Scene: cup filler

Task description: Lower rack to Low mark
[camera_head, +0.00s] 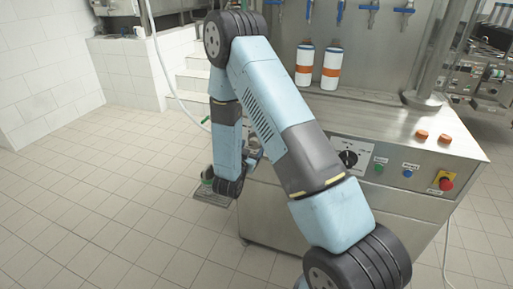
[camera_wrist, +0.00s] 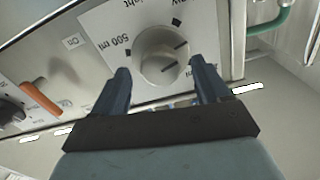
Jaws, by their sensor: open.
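In the wrist view a round pale grey knob (camera_wrist: 163,55) sits on a white label plate (camera_wrist: 112,20) with upside-down print. The print reads "500 ml" at left and partial words ending in "ight" and "ow" at the top. Dark line marks show on the knob; its exact setting is unclear. My gripper (camera_wrist: 160,66) is open, its dark fingers on either side of the knob's near edge. Contact cannot be told. In the head view my arm hides the knob and most of my gripper. A dark slatted rack (camera_head: 214,197) juts out low beside my wrist, with a dark cup-like object (camera_head: 207,174) by it.
In the wrist view an orange handle (camera_wrist: 41,98) and a black knob (camera_wrist: 10,110) lie left, a green tube (camera_wrist: 272,35) upper right. The head view shows two white bottles (camera_head: 331,68) and a panel with a black dial (camera_head: 348,158) and red button (camera_head: 445,184). Tiled floor left is clear.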

